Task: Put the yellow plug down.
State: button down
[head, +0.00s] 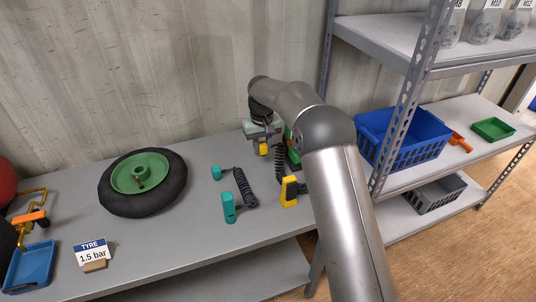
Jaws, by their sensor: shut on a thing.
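The yellow plug (263,149) is small and shows just below my gripper (262,141) in the head view, near the back of the grey workbench (180,243). My gripper points down and is shut on the plug. The fingers hide its upper part, and I cannot tell whether its lower end touches the bench. A yellow handset (289,191) lies to the front right on the bench. A black coiled cord (280,165) runs from near it back towards the green thing behind my arm.
A teal plug (216,173) and a teal handset (229,208) on a coiled cord lie left of my gripper. A green-hubbed wheel (143,182), a tyre sign (92,253) and a blue tray (29,267) stand further left. A shelf post (402,110) and blue basket (402,138) are right.

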aim_at(268, 164)
jog(key=w+f, duration=0.1)
jog(key=w+d+f, duration=0.1)
jog(key=w+f, duration=0.1)
jog(key=f, duration=0.1)
jog(key=shift+d+p, duration=0.3)
jog(key=shift+p, duration=0.05)
jog(key=shift+f, duration=1.5)
jog(key=shift+f, duration=0.1)
jog(key=shift+s+f, duration=0.1)
jog(key=shift+f, duration=0.15)
jog(key=c, duration=1.1)
grip_release()
jog(key=shift+c, duration=0.2)
jog(key=shift+r, duration=0.15)
